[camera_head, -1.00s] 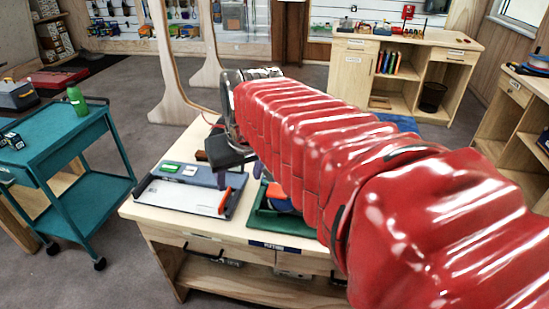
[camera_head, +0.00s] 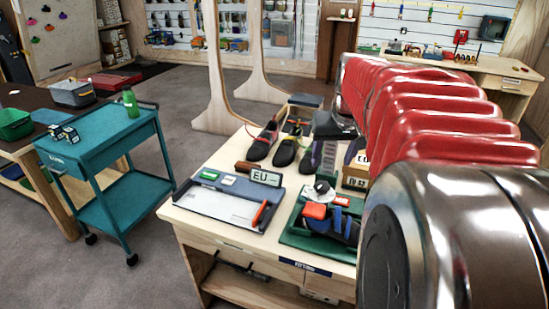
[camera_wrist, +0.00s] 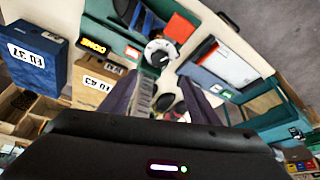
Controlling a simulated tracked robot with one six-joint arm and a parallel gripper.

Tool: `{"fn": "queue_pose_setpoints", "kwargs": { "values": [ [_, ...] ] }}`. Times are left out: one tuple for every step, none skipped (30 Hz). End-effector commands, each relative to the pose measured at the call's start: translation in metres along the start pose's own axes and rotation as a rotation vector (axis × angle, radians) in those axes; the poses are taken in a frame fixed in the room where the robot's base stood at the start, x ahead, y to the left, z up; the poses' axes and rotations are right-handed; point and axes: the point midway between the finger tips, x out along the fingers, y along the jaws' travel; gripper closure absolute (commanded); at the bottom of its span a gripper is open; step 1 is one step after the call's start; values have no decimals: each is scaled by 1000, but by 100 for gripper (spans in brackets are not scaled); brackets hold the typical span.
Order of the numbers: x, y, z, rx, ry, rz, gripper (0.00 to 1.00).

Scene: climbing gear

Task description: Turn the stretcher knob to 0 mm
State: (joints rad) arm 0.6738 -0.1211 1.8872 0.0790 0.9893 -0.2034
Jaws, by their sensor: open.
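The stretcher knob is a white dial with a black centre (camera_head: 322,187), on the stretcher at the back of a green tray (camera_head: 298,240). In the wrist view the knob (camera_wrist: 160,54) lies ahead of and between the fingertips, apart from them; its scale is too small to read. A blue and black shoe (camera_head: 334,221) and an orange-red block (camera_head: 315,211) are on the tray. My gripper (camera_head: 331,163) is open and empty, behind and above the knob; its two dark fingers also show in the wrist view (camera_wrist: 158,82).
A measuring board (camera_head: 225,200) with an EU display (camera_head: 266,177) lies left of the tray. Dark climbing shoes (camera_head: 262,143) stand behind it. In the wrist view a blue box (camera_wrist: 38,65), a tan box (camera_wrist: 95,85) and a DONE sign (camera_wrist: 93,46) stand left of the knob.

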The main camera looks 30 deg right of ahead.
Motion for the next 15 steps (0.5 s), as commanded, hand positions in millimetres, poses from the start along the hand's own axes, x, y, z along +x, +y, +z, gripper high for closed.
{"fn": "queue_pose_setpoints", "kwargs": {
  "values": [
    [3,0,0,0,-2,0,44],
    [5,0,0,0,-2,0,44],
    [8,0,0,0,-2,-1,44],
    [11,0,0,0,-2,0,44],
    [14,0,1,0,-3,-1,44],
    [20,0,1,0,-4,-1,44],
    [24,0,1,0,-4,-1,44],
    [28,0,1,0,-4,-1,44],
    [34,-1,1,-1,-4,-1,44],
    [38,-1,1,-1,-3,-1,44],
    [43,-1,1,-1,-4,-1,44],
    [50,-1,1,-1,-5,-1,44],
    [54,-1,1,-1,-4,-1,44],
    [59,-1,1,-1,-4,-1,44],
    [65,-1,1,-1,-4,-1,44]
  ]
}}
